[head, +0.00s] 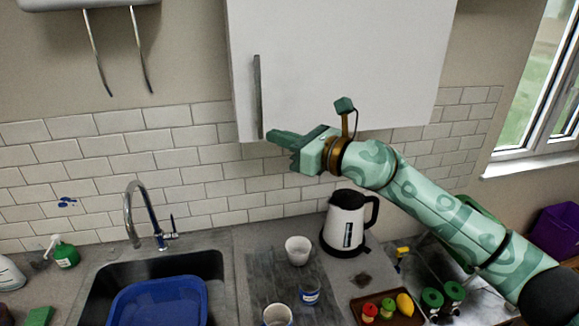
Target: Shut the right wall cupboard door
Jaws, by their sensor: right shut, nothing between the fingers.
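The right wall cupboard door (345,65) is a plain white panel at the top middle of the head view, with a vertical grey bar handle (257,90) near its left edge. The door looks flat against the cupboard or nearly so; I cannot tell whether a small gap is left. My right gripper (271,135) is shut and empty. Its fingertips point left, at the door's lower edge, close to the bottom end of the handle. I cannot tell whether they touch the door. My left gripper is not in view.
Below are a sink with a blue basin (160,305), a tap (133,215), a white and black kettle (345,222), cups (298,250) and a brown tray (365,312) with small items. A hood-like unit (85,4) with hanging utensils is at top left. A window is at right.

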